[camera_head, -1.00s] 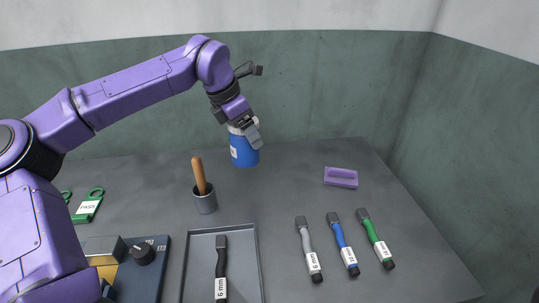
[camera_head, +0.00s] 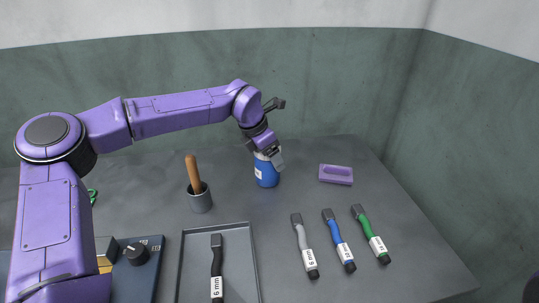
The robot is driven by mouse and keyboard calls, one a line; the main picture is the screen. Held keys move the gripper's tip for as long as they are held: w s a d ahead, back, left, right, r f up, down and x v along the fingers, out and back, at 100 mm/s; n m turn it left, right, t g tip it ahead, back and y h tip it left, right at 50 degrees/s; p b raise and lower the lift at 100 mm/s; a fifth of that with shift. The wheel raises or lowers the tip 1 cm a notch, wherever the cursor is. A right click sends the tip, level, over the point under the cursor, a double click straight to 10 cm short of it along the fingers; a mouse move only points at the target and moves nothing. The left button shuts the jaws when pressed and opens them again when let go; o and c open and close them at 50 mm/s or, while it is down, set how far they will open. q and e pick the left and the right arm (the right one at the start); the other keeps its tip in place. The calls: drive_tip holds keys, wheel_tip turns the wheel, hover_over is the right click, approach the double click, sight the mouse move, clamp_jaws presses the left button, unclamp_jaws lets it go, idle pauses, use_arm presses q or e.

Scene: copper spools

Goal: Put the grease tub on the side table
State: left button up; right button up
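The grease tub (camera_head: 265,175) is a blue cylinder with a white label and a light lid, right of the middle back of the grey work surface. My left gripper (camera_head: 269,155) reaches down over it from the upper left and is shut on its upper part, hiding much of the lid. The tub looks upright. I cannot tell whether its base touches the surface. I cannot make out a separate side table. My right gripper is not in view.
Grey (camera_head: 305,247), blue (camera_head: 338,241) and green (camera_head: 371,236) handled tools lie in front. A grey tray (camera_head: 248,262) holds a black tool (camera_head: 217,265). Walls close the back and right.

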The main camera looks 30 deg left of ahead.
use_arm(q)
drive_tip(key=o, duration=1.4)
drive_tip(key=shift+f, duration=0.15)
drive_tip(key=p+v, duration=0.1)
drive_tip(key=v, duration=1.1)
drive_tip(key=shift+r, duration=0.25)
drive_tip(key=shift+d+r, duration=0.1)
